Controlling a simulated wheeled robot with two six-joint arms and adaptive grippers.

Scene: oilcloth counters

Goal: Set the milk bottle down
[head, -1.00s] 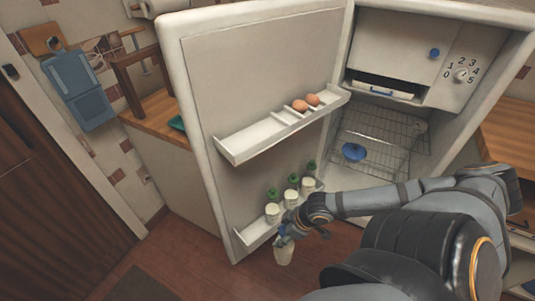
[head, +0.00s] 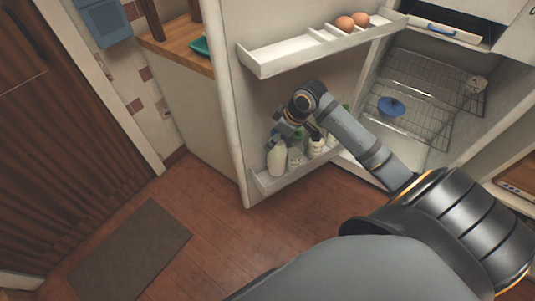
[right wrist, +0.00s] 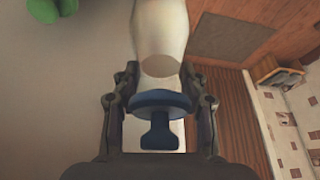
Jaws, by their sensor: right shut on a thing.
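My right gripper (head: 280,136) is shut on the milk bottle (head: 277,160), a whitish bottle held upright at the left end of the fridge's lower door shelf (head: 262,184). I cannot tell whether its base touches the shelf floor. In the right wrist view, the pale bottle (right wrist: 161,35) runs away from the fingers (right wrist: 163,100), with a blue part (right wrist: 160,100) between them. Other pale bottles (head: 295,158) with green tops stand to its right on the same shelf, partly behind my arm. My left gripper is out of view.
A dark mat (head: 130,250) lies on the wooden floor, which is otherwise clear.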

